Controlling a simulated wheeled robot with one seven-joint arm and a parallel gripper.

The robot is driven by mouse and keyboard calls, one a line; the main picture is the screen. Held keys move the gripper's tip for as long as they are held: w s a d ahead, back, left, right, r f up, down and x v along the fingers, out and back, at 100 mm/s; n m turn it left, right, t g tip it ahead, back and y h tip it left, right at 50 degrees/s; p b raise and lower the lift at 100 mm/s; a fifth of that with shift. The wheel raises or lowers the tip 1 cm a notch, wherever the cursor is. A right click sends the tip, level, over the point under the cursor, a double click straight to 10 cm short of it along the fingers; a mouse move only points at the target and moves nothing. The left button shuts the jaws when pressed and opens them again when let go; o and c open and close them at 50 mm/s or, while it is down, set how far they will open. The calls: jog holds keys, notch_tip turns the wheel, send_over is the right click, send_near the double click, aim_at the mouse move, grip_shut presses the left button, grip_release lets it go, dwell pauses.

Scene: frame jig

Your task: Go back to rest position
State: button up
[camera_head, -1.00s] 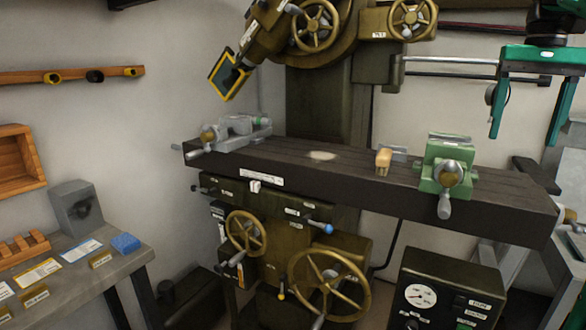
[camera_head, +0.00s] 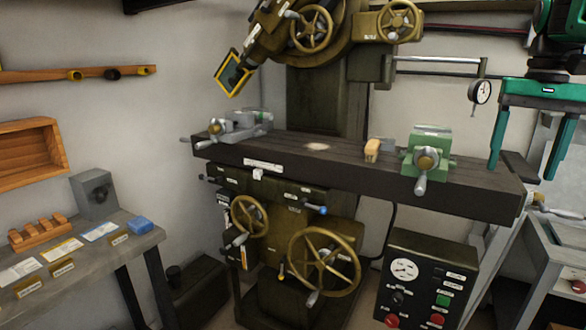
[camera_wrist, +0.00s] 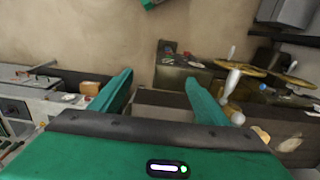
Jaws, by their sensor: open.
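My gripper (camera_head: 525,165) shows at the right of the head view, a teal gripper with its two fingers pointing down. It is open and empty, beside the right end of the milling machine's table (camera_head: 300,158). In the wrist view, my gripper's teal fingers (camera_wrist: 155,95) stand wide apart with nothing held between them.
The milling machine carries a grey vise (camera_head: 240,125), a green vise (camera_head: 428,155) and a small wooden block (camera_head: 372,150). A control box (camera_head: 425,280) stands below. A workbench (camera_head: 75,280) is at left, a grey cabinet (camera_head: 560,260) at right.

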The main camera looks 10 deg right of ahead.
jog(key=s+a+f, duration=0.3)
jog(key=s+f, duration=0.2)
jog(key=f, duration=0.3)
jog(key=s+a+f, duration=0.3)
jog(key=s+f, duration=0.2)
jog(key=f, duration=0.4)
jog(key=s+a+f+n, duration=0.1)
jog(key=s+a+f, duration=0.3)
jog(key=f, duration=0.5)
jog(key=shift+s, duration=1.1)
